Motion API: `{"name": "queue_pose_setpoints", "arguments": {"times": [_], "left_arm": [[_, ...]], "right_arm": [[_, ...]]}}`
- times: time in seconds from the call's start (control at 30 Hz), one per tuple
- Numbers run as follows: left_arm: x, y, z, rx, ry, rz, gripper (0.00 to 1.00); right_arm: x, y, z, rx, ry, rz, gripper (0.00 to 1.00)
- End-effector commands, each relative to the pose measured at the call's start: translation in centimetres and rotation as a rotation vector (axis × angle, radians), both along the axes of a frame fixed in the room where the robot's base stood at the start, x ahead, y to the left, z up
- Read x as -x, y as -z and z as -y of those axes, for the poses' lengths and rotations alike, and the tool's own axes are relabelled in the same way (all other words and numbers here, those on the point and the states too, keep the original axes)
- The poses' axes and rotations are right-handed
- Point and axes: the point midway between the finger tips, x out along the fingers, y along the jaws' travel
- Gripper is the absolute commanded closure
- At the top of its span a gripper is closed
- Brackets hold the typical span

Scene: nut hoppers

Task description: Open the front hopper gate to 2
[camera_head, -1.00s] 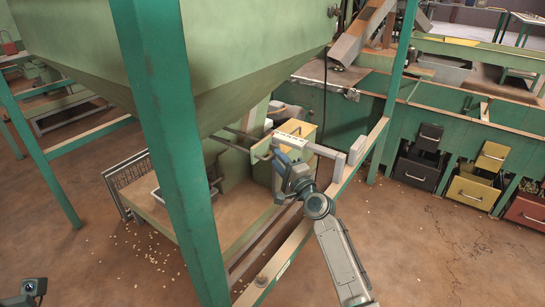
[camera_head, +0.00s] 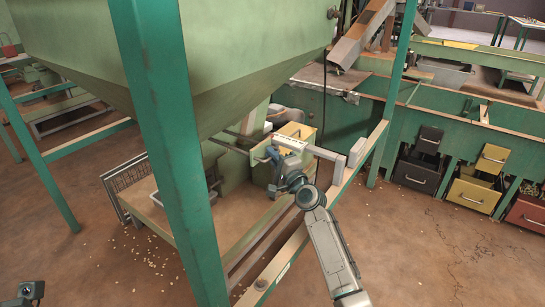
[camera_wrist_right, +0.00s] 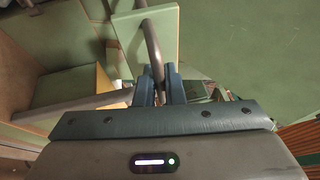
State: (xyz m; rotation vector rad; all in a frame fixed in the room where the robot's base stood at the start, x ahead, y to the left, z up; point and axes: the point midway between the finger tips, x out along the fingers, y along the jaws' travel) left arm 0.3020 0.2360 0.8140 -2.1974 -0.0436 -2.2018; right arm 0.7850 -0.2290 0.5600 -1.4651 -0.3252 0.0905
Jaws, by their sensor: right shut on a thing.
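The front hopper (camera_head: 250,55) is a large green bin with a tapering underside. Below it, a pale scale bar (camera_head: 290,143) sits beside the gate area; its marks are too small to read. My right gripper (camera_head: 270,155) is beside the bar, its blue fingers shut on the gate handle. In the right wrist view, the handle (camera_wrist_right: 151,40) is a curved metal rod running down between the fingers (camera_wrist_right: 159,85). A light green plate (camera_wrist_right: 128,35) is behind the rod. A grey part (camera_head: 33,289) at the lower left may be my left gripper; its jaws do not show.
A green post (camera_head: 170,150) stands close in front of the hopper. A low rail (camera_head: 290,250) runs beneath my right arm. Drawers, including a yellow one (camera_head: 473,194), line the right. Floor at the lower right is clear.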

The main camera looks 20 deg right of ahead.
Motion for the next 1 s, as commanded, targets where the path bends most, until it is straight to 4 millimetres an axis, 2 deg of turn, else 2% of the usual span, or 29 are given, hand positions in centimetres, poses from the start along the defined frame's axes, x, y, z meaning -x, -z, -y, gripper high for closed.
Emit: {"name": "queue_pose_setpoints", "arguments": {"times": [0.33,0.63,0.7,0.77,1.0], "left_arm": [[0.1,-1.0,0.0,-0.004,0.006,-0.001,0.66],[0.0,-0.5,0.0,-0.01,0.008,-0.015,0.66],[0.0,-0.5,0.0,-0.011,0.008,-0.015,0.66],[0.0,-0.5,0.0,-0.011,0.009,-0.015,0.66],[0.0,-0.7,0.0,-0.012,0.009,-0.01,0.66]], "right_arm": [[3.8,0.0,3.0,0.002,0.0,-0.001,1.0],[4.0,0.1,3.1,0.001,-0.001,-0.002,1.0],[3.9,0.1,3.1,0.001,-0.001,-0.002,0.81],[3.9,0.1,3.1,0.001,-0.001,-0.002,0.7],[3.9,0.1,3.1,0.0,-0.001,-0.001,0.7]]}}
